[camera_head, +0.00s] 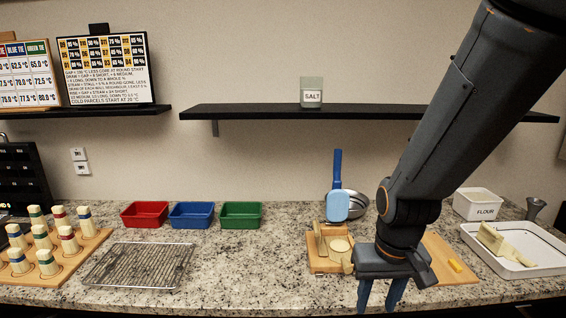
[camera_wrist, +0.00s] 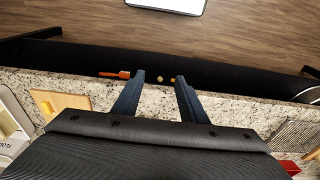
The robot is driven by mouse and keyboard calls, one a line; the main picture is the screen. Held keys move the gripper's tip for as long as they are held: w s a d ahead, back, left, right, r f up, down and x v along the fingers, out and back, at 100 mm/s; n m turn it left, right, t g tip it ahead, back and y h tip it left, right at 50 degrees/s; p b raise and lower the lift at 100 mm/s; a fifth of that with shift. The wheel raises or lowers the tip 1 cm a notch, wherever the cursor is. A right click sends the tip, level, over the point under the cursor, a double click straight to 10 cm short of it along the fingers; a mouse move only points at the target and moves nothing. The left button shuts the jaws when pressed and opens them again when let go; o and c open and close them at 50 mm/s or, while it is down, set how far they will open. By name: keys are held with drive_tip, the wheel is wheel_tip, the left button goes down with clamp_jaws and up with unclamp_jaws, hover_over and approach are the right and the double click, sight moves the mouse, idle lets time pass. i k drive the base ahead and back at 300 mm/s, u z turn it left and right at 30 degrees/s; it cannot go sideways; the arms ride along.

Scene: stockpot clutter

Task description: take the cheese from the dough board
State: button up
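A small yellow piece, which looks like the cheese (camera_head: 455,265), lies on the right part of a light wooden board (camera_head: 438,250). In the wrist view a yellow piece (camera_wrist: 45,107) shows on the wooden board (camera_wrist: 68,99) at the left. My gripper (camera_head: 380,297) is left of the cheese, near the counter's front edge, pointing down. In the wrist view its two blue fingers (camera_wrist: 158,95) are apart with nothing held between them. My arm and gripper hide part of the board area. I cannot tell which board is the dough board.
Another wooden board (camera_head: 318,266) with pale round and upright pieces lies left of my gripper. A white tray (camera_head: 517,270) with a pale wedge stands at right, the flour box (camera_head: 478,210) behind. A wire rack (camera_head: 140,265) and three coloured bins are left. Counter between rack and boards is clear.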

sight(452, 263)
drive_tip(key=z, duration=2.45)
drive_tip(key=i, duration=1.75)
drive_tip(key=u, duration=3.6)
